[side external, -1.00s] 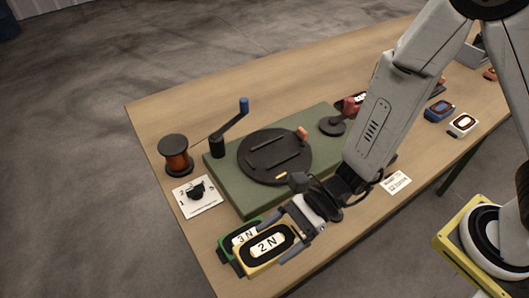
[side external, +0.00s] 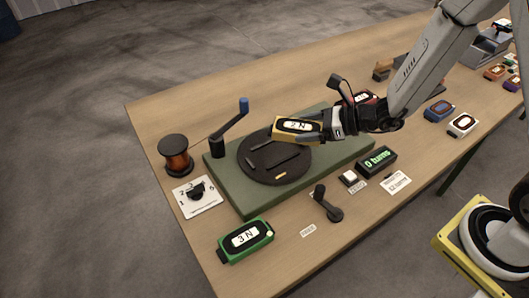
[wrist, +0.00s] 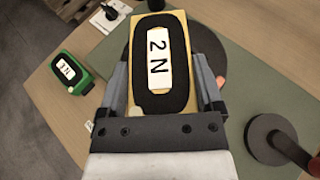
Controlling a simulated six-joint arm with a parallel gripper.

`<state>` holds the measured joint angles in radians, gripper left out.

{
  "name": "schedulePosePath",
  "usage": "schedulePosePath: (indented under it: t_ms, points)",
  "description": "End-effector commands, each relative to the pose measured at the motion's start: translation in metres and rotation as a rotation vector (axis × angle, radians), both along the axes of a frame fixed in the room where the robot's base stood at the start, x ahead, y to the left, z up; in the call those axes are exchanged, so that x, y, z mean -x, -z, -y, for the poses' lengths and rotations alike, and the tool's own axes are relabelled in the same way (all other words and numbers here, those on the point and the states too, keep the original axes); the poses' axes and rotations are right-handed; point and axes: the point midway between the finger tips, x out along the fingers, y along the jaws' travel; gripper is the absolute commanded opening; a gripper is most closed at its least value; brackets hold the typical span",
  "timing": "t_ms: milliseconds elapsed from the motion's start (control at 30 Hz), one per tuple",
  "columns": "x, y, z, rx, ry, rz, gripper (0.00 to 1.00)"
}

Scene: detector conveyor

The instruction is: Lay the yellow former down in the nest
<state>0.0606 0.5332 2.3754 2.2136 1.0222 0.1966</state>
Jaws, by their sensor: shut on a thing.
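The yellow former (side external: 286,133), labelled "2 N", is held between the fingers of my gripper (side external: 311,128). It appears to be above the far side of the round black plate (side external: 262,168) with two raised bars, which looks like the nest. I cannot tell the exact height of the former over it. In the wrist view the former (wrist: 184,26) lies label-up between both fingers of my gripper (wrist: 161,80) and hides most of the black plate.
A green former (side external: 246,240) labelled "3 N" lies in front. A display (side external: 377,161) reading "0 turns" and a black lever (side external: 329,206) stand right.

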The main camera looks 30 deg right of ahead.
Motion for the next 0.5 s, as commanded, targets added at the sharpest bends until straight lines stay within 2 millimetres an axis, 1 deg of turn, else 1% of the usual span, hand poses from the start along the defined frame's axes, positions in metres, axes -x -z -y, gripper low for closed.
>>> schedulePosePath:
  t_ms: [33,100,233,333,500]
  points:
    - [-0.006,-0.003,0.016,-0.001,0.047,0.003,0.17]
    - [-0.012,-0.006,0.036,-0.001,0.103,0.005,0.17]
    - [-0.020,-0.010,0.066,-0.005,0.191,0.005,0.17]
    - [-0.023,-0.013,0.082,-0.007,0.237,0.005,0.17]
    - [-0.025,-0.015,0.096,-0.008,0.275,0.005,0.17]
